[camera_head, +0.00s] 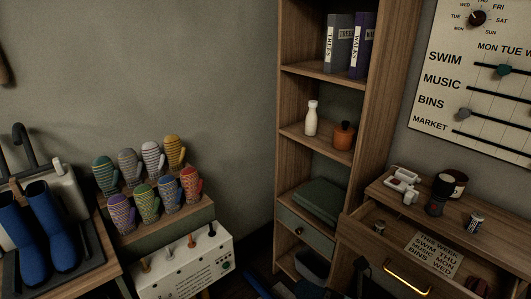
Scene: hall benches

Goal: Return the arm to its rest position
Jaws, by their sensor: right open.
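What I take to be my right gripper (362,272) shows as a small dark shape at the bottom edge, in front of the open drawer (385,243) and right of the tall shelf's foot. Its jaws are open, and nothing is seen held in them. Most of the arm is below the picture. My left gripper is not in view.
The drawer with a brass handle (408,278) juts out close to the gripper. A tall wooden shelf (292,160) stands behind. Left are a white box with levers (185,268), several striped mittens (147,203) and blue boots (50,225). The wall between is bare.

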